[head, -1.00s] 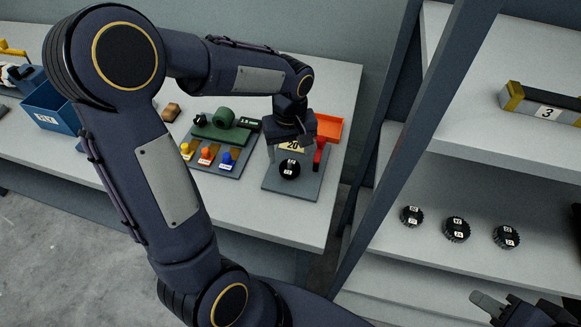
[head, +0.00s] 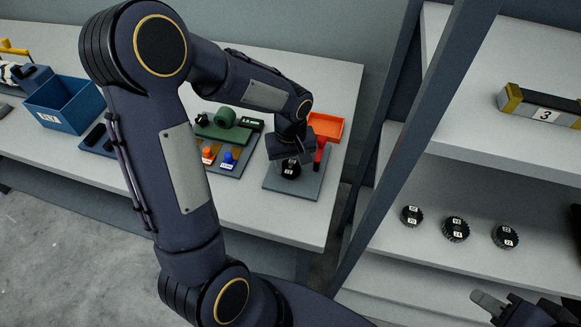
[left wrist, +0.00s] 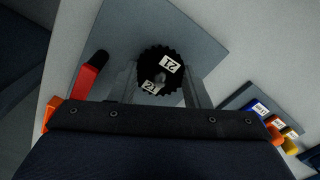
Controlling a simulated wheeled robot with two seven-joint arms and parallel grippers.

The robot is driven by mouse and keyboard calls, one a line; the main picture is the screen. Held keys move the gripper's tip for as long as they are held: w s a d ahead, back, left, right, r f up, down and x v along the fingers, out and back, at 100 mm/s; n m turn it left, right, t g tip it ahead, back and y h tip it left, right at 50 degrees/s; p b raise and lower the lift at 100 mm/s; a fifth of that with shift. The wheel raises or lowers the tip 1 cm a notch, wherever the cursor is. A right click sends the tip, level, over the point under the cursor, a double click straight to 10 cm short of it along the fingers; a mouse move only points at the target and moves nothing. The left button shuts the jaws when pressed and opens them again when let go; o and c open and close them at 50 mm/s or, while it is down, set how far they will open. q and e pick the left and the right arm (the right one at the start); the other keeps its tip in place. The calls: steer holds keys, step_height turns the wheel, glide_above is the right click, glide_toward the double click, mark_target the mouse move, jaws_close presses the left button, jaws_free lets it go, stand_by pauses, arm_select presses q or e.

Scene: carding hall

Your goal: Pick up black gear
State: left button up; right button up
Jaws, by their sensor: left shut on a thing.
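A black toothed gear (head: 289,171) with white number labels sits on a grey plate (head: 309,188) at the right end of the table. In the left wrist view the gear (left wrist: 160,68) shows from above, labelled 21, with a grey pin at its middle. My left gripper (head: 291,159) is over it from above, its fingers on either side of the gear and shut on it. The gear still appears to be at the plate; whether it touches is hidden. My right gripper (head: 492,306) is partly in view at the lower right, away from the table; its opening is unclear.
A red handle (head: 320,151) and an orange tray (head: 326,126) stand close beside the gear. A green device (head: 223,127) and small coloured parts lie on a board to the left. A blue bin (head: 64,107) stands farther left. Three other black gears (head: 455,229) rest on the right shelf.

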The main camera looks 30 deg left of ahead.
arm_select(q)
steer(key=shift+r, duration=0.45)
step_height(320, 180, up, 2)
steer(key=shift+r, duration=0.1)
steer(key=shift+s+a+r+p, duration=0.25)
steer(key=shift+s+r+p, duration=0.1)
steer(key=shift+s+r, duration=2)
steer(key=shift+s+a+r+p, duration=0.25)
steer(key=shift+s+r+p, duration=0.1)
steer(key=shift+s+r, duration=1.95)
steer(key=shift+s+a+r+p, duration=0.25)
steer(key=shift+s+r+p, duration=0.1)
steer(key=shift+s+r, duration=2)
